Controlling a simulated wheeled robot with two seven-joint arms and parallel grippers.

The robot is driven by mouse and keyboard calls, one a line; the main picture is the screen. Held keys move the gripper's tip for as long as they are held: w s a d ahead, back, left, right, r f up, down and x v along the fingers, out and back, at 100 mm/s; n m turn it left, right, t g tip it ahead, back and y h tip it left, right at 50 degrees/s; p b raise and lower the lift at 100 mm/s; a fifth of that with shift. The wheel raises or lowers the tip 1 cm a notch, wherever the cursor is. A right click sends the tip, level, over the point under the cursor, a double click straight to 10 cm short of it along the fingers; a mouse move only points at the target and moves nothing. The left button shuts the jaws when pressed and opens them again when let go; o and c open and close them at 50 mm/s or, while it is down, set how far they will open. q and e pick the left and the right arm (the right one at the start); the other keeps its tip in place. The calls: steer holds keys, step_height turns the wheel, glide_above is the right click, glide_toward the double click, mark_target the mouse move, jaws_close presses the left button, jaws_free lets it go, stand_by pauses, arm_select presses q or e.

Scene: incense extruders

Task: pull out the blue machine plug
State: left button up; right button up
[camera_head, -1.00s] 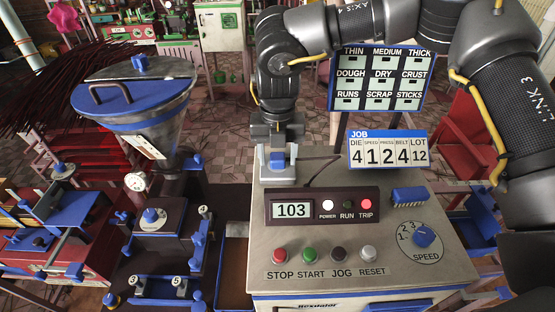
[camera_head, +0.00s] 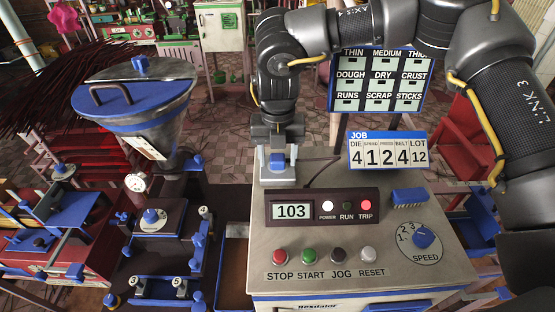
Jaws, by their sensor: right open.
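A blue plug (camera_head: 277,161) shows at the back left of the grey control box's top (camera_head: 350,243), at a light grey socket piece. My right gripper (camera_head: 277,148) points down right over it, with its jaws open. The blue part shows between or just in front of the fingers. Whether the fingers touch it I cannot tell. The gripper hides the upper and rear side of the plug. My left gripper is not in view.
A display (camera_head: 321,209) reads 103, with the white power and red trip lamps lit. A job sign (camera_head: 388,150) stands behind it. A blue-lidded hopper (camera_head: 135,95) stands to the left. A dark cable runs behind the display.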

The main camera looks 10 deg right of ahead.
mark_target(277, 157)
jaws_close()
steer(key=shift+r, duration=0.1)
steer(key=shift+r+p, duration=2.3)
steer(key=shift+r, duration=0.65)
